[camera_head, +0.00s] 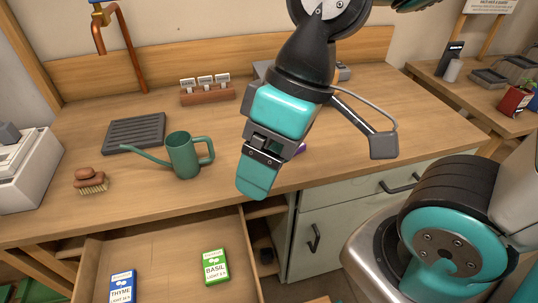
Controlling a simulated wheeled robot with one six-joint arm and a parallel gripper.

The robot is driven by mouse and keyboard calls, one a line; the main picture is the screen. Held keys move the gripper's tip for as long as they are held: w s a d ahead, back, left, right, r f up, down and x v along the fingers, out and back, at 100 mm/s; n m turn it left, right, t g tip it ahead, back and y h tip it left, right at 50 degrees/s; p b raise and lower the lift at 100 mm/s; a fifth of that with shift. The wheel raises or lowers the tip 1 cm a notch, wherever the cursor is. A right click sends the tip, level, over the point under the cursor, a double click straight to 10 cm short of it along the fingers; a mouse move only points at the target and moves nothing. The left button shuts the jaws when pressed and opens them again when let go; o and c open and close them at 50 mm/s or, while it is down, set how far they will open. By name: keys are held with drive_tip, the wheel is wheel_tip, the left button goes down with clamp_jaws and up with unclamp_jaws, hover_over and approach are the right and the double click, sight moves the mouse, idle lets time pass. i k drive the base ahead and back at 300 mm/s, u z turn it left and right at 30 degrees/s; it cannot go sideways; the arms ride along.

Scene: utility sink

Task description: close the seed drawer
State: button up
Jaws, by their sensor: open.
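The seed drawer (175,249) is open at the lower left, pulled out below the wooden counter. A green basil seed packet (215,267) and a blue thyme seed packet (122,287) lie inside it. The drawer's front is outside the picture. My gripper (262,165) hangs near the counter's front edge, above and to the right of the open drawer. Its jaws are open and it holds nothing that I can see. It appears apart from the drawer.
A green watering can (184,157), a brush (91,181) and a dark ribbed tray (136,133) stand on the counter (80,215). Label markers in a wooden holder (207,95) are behind them. A pale cabinet (345,225) with dark handles is right of the drawer.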

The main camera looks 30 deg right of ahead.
sight(165, 254)
drive_tip(key=u, duration=1.3)
drive_tip(key=k, duration=1.2)
drive_tip(key=u, duration=0.35)
drive_tip(key=i, duration=0.8)
drive_tip(key=u, duration=0.65)
